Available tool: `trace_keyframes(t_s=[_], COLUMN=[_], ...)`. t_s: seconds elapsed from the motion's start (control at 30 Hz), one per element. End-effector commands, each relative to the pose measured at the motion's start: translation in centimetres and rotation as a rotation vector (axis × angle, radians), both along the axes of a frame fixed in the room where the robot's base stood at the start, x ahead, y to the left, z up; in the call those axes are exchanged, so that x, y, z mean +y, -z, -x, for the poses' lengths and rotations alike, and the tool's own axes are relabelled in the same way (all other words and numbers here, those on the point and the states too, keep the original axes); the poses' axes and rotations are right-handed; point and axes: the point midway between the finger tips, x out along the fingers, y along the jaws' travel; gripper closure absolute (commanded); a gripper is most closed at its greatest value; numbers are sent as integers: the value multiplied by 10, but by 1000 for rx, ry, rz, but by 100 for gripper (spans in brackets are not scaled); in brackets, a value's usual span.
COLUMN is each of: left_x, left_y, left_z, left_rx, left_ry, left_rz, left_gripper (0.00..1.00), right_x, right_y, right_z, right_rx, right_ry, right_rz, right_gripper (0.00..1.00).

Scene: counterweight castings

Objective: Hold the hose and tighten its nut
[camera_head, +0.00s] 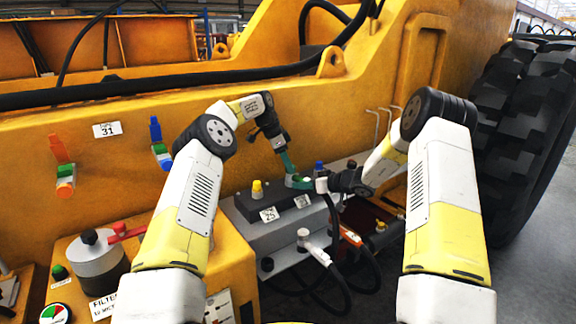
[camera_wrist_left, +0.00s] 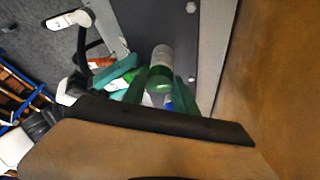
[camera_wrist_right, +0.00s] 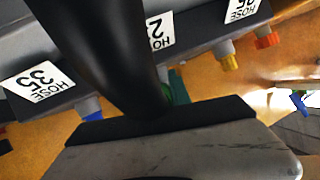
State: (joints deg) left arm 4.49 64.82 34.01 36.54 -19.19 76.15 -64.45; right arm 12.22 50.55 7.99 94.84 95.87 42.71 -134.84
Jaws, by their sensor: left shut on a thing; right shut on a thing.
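My left gripper (camera_head: 290,168) reaches down to the top of the grey manifold (camera_head: 285,228). In the left wrist view its green fingers (camera_wrist_left: 160,78) close on both sides of a green nut (camera_wrist_left: 160,72) with a grey cylindrical part. My right gripper (camera_head: 326,182) comes in from the right at the same spot. A black hose (camera_wrist_right: 105,45) crosses close in front of the right wrist camera and hides most of that gripper's fingers; only a teal piece shows. The right gripper appears to be shut on this hose. Whether the nut is seated cannot be told.
A yellow-capped port (camera_head: 257,187) and a blue-capped port (camera_head: 319,165) flank the work spot. A white hose end (camera_head: 315,245) hangs in front of the manifold. A grey filter housing (camera_head: 97,262) with a red handle stands left. A large tyre (camera_head: 520,130) stands right.

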Motion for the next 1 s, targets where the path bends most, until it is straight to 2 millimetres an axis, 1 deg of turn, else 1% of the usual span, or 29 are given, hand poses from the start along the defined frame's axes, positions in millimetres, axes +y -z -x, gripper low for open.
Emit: trace_keyframes(t_s=[0.23, 0.63, 0.67, 0.73, 0.77, 1.0], left_x=[0, 0, 0, 0, 0, 0], left_y=[-1, -1, -1, -1, -1, 0], left_z=[-1, -1, -1, 0, 0, 0], left_rx=[-3, -4, -4, -4, -2, -1], left_ry=[43, 46, 46, 46, 47, 47], left_rz=[2, 2, 2, 2, 2, 1], left_gripper=[100, 100, 60, 46, 43, 43], right_x=[1, 1, 1, 1, 1, 1], right_y=[0, 0, 0, 0, 0, 0], right_z=[1, 1, 1, 1, 1, 1], right_rx=[0, 1, 1, 1, 1, 1], right_ry=[-2, -2, -2, -2, -2, -2], right_rz=[1, 0, 0, 0, 0, 0], right_gripper=[100, 100, 100, 100, 100, 100])
